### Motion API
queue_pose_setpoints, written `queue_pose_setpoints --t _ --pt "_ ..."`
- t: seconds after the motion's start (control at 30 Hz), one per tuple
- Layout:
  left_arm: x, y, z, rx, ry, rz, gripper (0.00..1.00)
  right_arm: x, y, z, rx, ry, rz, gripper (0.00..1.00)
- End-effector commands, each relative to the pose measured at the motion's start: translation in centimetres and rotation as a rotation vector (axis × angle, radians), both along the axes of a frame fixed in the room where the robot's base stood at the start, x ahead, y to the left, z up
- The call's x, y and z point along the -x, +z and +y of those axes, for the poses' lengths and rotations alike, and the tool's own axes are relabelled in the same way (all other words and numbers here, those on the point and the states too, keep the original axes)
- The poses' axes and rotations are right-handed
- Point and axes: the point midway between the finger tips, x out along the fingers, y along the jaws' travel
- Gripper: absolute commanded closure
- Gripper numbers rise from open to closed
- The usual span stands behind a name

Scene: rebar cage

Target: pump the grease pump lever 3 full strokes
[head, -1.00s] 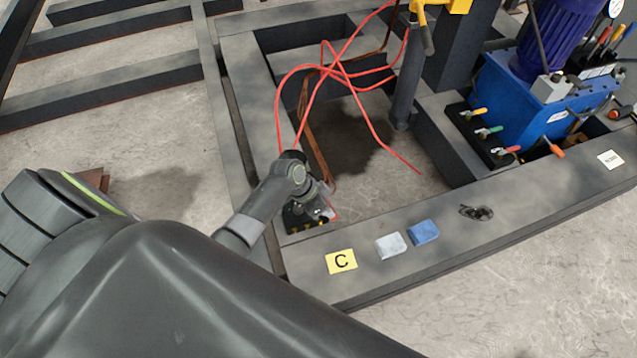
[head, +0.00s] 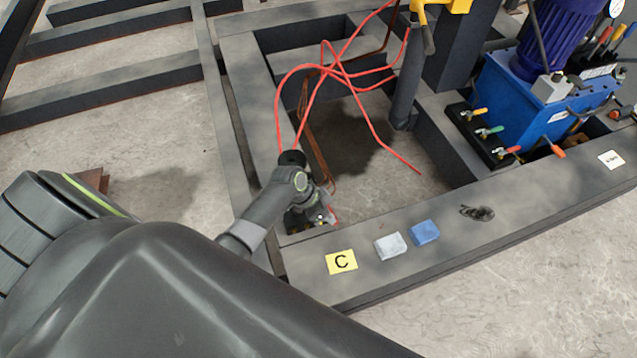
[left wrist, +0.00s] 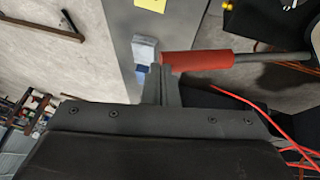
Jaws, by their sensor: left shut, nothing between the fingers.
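The grease pump lever shows in the left wrist view as a grey bar with a red grip (left wrist: 197,62). In the head view the pump is mostly hidden behind my left wrist; a dark base with yellow marks (head: 298,222) shows at the frame's corner. My left gripper (left wrist: 160,72) is shut and empty. Its fingertips lie right at the left end of the red grip; I cannot tell whether they touch it. In the head view the left gripper (head: 322,208) is partly hidden by its own wrist. My right gripper is not in view.
Red hoses (head: 345,75) loop above the frame opening. A yellow card marked C (head: 341,262), a grey-white block (head: 390,246) and a blue block (head: 425,232) lie on the front beam. A blue hydraulic unit (head: 520,95) stands at the right.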

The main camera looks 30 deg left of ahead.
Motion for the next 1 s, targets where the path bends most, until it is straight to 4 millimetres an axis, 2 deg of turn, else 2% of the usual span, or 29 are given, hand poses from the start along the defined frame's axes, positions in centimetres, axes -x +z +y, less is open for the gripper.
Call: queue_pose_setpoints --t 0.1,0.47,0.73,1.0 --pt "0.2 -0.7 -0.2 0.0 0.0 0.002 1.0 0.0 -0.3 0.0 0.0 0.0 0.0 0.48" --pt "0.3 -0.9 -0.3 0.0 0.0 0.002 1.0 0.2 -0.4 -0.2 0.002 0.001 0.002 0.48" --pt "0.6 -2.1 -0.6 0.001 0.0 0.001 1.0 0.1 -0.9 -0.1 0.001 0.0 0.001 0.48" --pt "0.6 -2.1 -0.6 0.0 0.0 0.0 1.0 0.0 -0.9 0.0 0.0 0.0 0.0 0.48"
